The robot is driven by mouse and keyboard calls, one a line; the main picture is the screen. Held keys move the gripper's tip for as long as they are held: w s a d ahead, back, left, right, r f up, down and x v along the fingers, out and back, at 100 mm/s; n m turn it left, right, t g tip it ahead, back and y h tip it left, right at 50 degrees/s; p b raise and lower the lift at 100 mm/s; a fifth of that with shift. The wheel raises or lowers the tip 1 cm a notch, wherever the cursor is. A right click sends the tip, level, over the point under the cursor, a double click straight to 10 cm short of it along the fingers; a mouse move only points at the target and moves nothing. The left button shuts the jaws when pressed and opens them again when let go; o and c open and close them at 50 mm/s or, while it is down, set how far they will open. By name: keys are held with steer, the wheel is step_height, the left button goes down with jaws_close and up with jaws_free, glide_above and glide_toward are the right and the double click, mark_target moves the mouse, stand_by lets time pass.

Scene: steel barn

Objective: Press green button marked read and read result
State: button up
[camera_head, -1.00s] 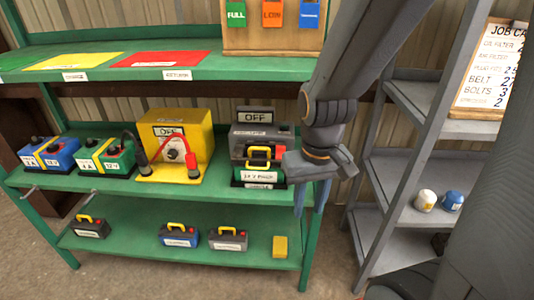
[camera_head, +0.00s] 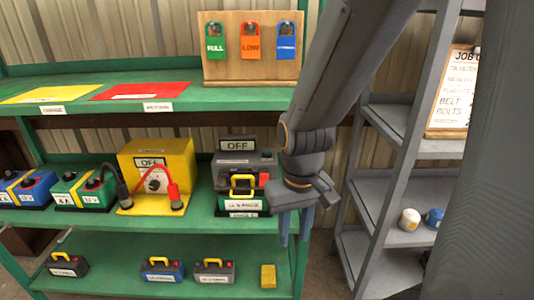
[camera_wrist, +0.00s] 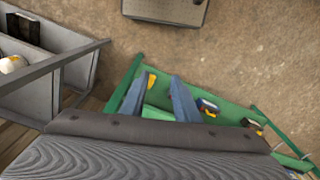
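A dark grey device (camera_head: 262,160) with an "OFF" display (camera_head: 238,145) on top stands on the middle green shelf in the head view. A battery with a yellow handle (camera_head: 243,184) stands at its front. I cannot make out a green button marked "read"; my arm may hide part of the device's right side. My gripper (camera_head: 295,226) hangs just right of the device, pointing down, apart from it as far as I can tell. In the wrist view its two blue-grey fingers (camera_wrist: 158,88) are spread with nothing between them.
A yellow box with an "OFF" display (camera_head: 152,160) and red and black clamps stands left of the device. Batteries (camera_head: 85,190) stand further left. Padlocks hang on a wooden board (camera_head: 225,72) above. A grey shelf rack (camera_head: 400,180) is close on the right.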

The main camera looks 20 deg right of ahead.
jaws_close()
stand_by(1.5)
